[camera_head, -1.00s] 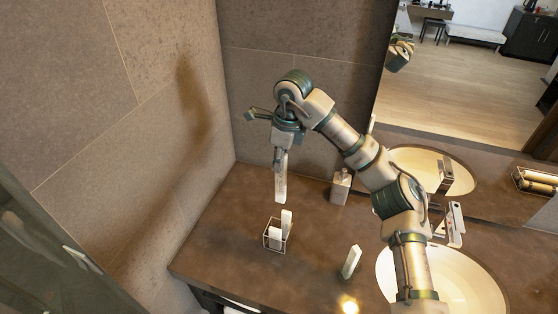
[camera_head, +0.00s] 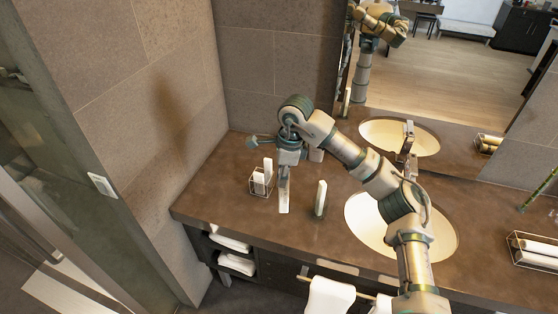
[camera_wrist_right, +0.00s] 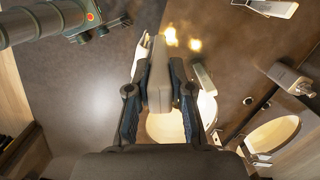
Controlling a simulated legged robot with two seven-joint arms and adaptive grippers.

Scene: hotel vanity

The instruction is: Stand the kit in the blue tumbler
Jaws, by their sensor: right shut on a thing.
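My right gripper (camera_head: 286,168) is shut on a slim white kit (camera_head: 284,195) and holds it upright, hanging over the counter. In the right wrist view the kit (camera_wrist_right: 160,75) sits between the two fingers of the gripper (camera_wrist_right: 160,88). Another slim white packet (camera_head: 320,196) stands nearly upright to the right of the held kit; it also shows in the wrist view (camera_wrist_right: 203,78). I cannot clearly make out a blue tumbler; around that packet's base it is too dark and small to tell. My left gripper is not in view.
A wire holder (camera_head: 260,187) with white packets stands just left of the held kit. The sink (camera_head: 400,230) lies to the right, with the faucet (camera_head: 407,139) behind it. A bottle (camera_wrist_right: 292,80) stands near the mirror. The front left counter (camera_head: 228,208) is clear.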

